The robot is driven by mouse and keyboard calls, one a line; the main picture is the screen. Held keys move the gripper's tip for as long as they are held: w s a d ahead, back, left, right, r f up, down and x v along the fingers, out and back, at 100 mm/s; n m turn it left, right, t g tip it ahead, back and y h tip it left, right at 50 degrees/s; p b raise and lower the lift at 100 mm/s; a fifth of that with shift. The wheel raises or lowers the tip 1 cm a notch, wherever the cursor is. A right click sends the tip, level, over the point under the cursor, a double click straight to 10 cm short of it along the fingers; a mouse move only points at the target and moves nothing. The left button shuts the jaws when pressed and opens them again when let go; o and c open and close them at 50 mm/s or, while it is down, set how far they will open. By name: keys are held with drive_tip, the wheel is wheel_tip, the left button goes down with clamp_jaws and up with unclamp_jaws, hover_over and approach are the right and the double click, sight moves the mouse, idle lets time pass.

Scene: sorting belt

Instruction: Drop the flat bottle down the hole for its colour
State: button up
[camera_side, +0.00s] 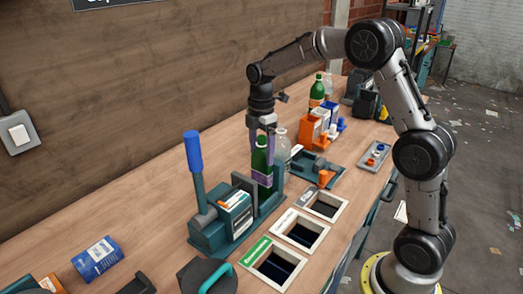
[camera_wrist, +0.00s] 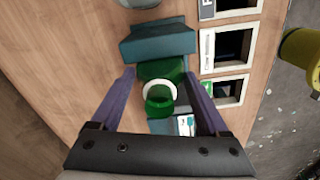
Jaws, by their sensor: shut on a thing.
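The green bottle (camera_side: 261,160) stands upright in a teal lever press (camera_side: 213,232). In the wrist view, the green bottle (camera_wrist: 160,70) has a pale ring round its neck and its body looks wider than deep. My gripper (camera_side: 262,178) reaches down from above and is shut on the bottle, with one purple finger on each side in the wrist view (camera_wrist: 160,78). Three framed holes lie to the right of the press: one with a green label (camera_side: 256,250), one with a white label (camera_side: 284,220), and one with a grey label (camera_side: 308,196).
The press's blue lever (camera_side: 194,151) stands up at left. A clear bottle (camera_side: 283,144) stands close behind the green one. Another green bottle (camera_side: 317,90) and orange bins (camera_side: 311,133) are farther back. A blue carton (camera_side: 97,259) lies at the front left.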

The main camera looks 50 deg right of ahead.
sight(262, 137)
drive_tip(key=shift+c, duration=1.4)
drive_tip(key=shift+r, duration=0.1)
drive_tip(key=shift+r, duration=4.55)
